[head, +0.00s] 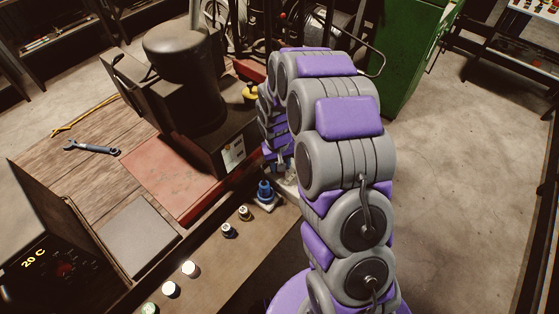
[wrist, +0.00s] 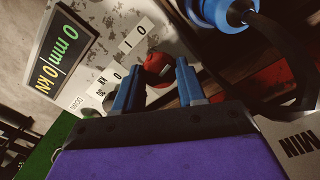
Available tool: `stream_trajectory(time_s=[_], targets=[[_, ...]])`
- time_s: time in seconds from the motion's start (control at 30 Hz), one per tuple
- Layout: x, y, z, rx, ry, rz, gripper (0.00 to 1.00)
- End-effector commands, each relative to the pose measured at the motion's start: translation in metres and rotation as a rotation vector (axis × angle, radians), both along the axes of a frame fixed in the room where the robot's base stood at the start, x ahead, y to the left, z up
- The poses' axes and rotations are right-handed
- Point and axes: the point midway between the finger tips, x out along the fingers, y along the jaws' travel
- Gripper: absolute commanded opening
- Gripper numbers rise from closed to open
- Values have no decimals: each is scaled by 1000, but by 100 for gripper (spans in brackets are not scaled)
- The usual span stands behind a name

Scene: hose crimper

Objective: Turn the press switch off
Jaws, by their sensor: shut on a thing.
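The press switch (wrist: 158,66) is a red rotary knob on a pale panel in the wrist view, beside a white label marked 0 and 1. My gripper (wrist: 156,72) has its two blue fingers on either side of the knob and is shut on it. The fingers partly cover the knob, so I cannot read its exact setting. In the head view my arm reaches forward and bends down beside the black press (head: 185,70); the knob and the fingertips are hidden there.
A display (wrist: 62,45) reading 0 mm and 0 KN is by the panel. Another control knob (wrist: 90,112) is near the left finger. A blue round part (wrist: 222,12) is close above. A wrench (head: 92,149) lies on the bench. A green cabinet (head: 405,60) stands behind; floor at right is clear.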

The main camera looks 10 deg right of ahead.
Motion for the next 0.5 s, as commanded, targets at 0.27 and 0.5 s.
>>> stream_trajectory(time_s=[0.27, 0.5], targets=[[1, 0, 3, 1, -4, 254, 9], [1, 0, 2, 1, -5, 430, 9]])
